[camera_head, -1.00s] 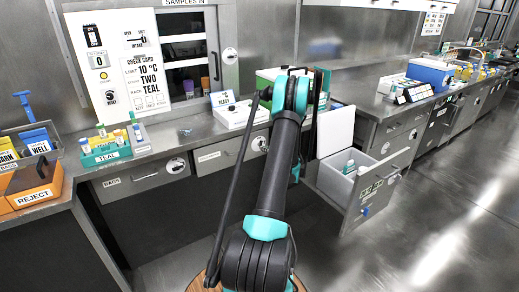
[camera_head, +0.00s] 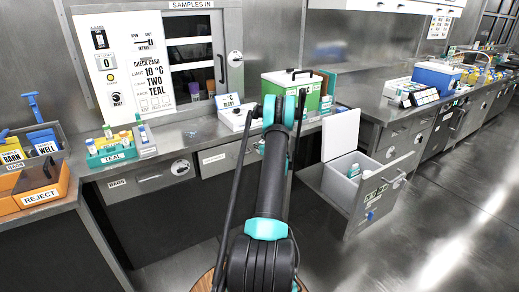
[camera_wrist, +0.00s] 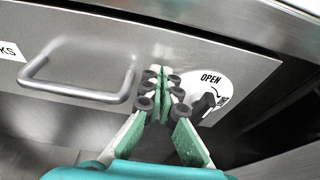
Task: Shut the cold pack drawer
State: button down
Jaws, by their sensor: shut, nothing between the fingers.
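A steel drawer front (camera_wrist: 200,58) with a label ending in "KS", a bar handle (camera_wrist: 75,95) and a round white dial marked OPEN (camera_wrist: 208,85) fills the wrist view. It appears to be the middle drawer (camera_head: 222,158) under the counter in the head view, partly hidden by my arm. Its front looks near the counter face; I cannot tell whether it is flush. My gripper (camera_wrist: 158,88) is shut and empty, its tips at or very near the front between handle and dial. Contact is unclear. The gripper is hidden in the head view.
A drawer at the right (camera_head: 352,218) stands pulled out, with a white lidded box inside. The counter carries a teal rack (camera_head: 110,155), an orange REJECT bin (camera_head: 40,198) and a green box (camera_head: 290,90). Open floor lies at the right.

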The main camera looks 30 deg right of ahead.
aim_at(252, 141)
jog(key=shift+w, duration=0.2)
jog(key=w, duration=0.5)
jog(key=shift+a, duration=0.1)
jog(key=shift+r, duration=0.1)
